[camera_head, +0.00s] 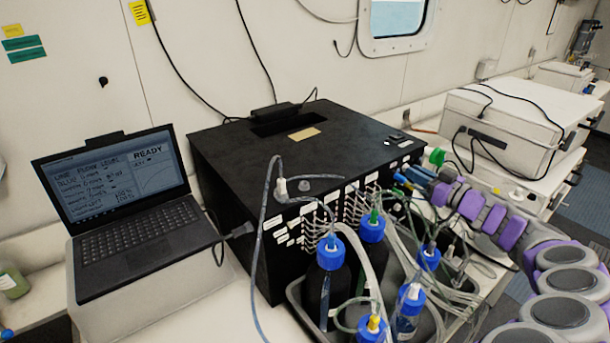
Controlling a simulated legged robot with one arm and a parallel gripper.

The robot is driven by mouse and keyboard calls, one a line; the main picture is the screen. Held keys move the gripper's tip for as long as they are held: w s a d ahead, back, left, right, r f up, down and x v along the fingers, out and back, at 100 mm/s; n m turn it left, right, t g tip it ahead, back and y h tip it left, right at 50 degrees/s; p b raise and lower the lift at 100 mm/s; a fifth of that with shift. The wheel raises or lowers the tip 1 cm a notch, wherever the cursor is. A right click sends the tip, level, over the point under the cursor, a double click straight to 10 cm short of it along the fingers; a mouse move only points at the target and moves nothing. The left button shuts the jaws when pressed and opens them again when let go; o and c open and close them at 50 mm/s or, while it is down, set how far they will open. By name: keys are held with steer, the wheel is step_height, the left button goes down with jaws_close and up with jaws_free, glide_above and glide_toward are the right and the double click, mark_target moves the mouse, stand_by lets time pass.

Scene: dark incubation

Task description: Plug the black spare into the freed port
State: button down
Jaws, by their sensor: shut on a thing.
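A black box (226,175) stands on the bench with rows of small ports (352,207) and white labels along its front face. Several thin tubes run from these ports. My purple and grey arm reaches in from the right. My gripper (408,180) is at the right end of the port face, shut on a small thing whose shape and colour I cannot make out. Blue and green pieces show close around it. I cannot tell the black spare or the freed port apart here; tubes and the gripper hide part of the face.
Bottles with blue caps (372,227) stand in a dark tray (296,292) before the box, with tubes looping over them. A laptop (120,215) showing "READY" is at left. White instruments (505,125) stand behind at right. A loose tube (261,235) hangs down the box front.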

steer(key=c, duration=1.1)
jaws_free()
steer(key=shift+o, duration=0.2)
